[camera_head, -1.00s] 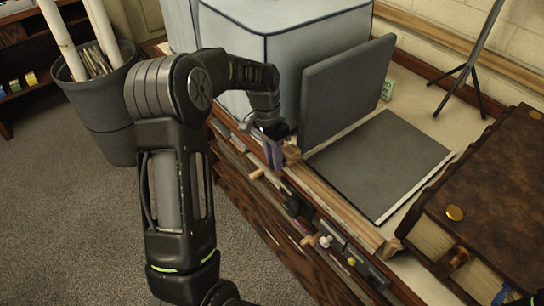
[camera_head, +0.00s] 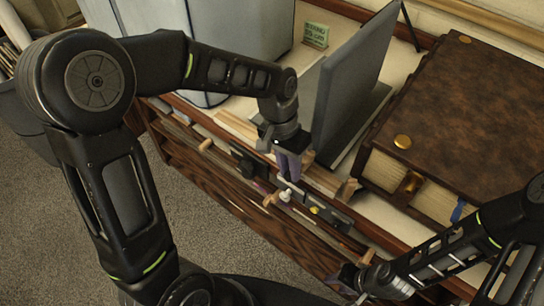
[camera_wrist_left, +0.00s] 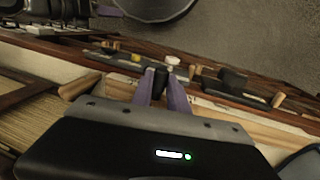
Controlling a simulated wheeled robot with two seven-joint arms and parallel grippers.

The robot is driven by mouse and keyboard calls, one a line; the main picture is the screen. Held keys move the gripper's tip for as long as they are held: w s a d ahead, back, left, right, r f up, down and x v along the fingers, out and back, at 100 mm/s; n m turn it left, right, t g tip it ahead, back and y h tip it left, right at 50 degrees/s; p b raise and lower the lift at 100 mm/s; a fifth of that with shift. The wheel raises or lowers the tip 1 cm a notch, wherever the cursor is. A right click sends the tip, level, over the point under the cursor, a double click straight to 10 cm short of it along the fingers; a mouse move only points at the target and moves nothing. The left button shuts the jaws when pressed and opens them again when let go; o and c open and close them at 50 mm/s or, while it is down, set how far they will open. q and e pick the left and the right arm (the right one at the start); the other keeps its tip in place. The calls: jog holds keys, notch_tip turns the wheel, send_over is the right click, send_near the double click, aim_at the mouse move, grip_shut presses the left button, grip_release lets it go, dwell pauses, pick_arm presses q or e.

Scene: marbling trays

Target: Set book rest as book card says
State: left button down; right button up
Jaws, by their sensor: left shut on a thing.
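The grey book rest has a raised panel (camera_head: 352,85) standing steeply over a flat grey base (camera_head: 372,128). A small green card (camera_head: 315,35) stands behind it; its text is too small to read surely. My left gripper (camera_head: 288,168) points down at the bench's front edge, in front of the rest. Its purple fingers also show in the left wrist view (camera_wrist_left: 168,90), shut on a small dark piece (camera_wrist_left: 158,84) that looks like a knob or handle. My right gripper (camera_head: 352,278) is low at the bench front; its fingers are unclear.
A thick brown book (camera_head: 460,105) with brass studs lies right of the rest. Pale blue-grey boxes (camera_head: 205,40) stand at the back left. A front rail (camera_head: 325,212) carries several knobs and pegs, including a white knob (camera_wrist_left: 172,61). The floor in front is clear.

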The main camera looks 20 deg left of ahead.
pick_arm(q)
jog(key=shift+s+d, duration=0.1)
jog(key=shift+d, duration=0.25)
jog(key=c, duration=1.3)
grip_release()
jog(key=shift+r, duration=0.1)
notch_tip(320, 180, up, 8)
jog(key=a, duration=0.1)
jog(key=shift+w+a+f, duration=0.25)
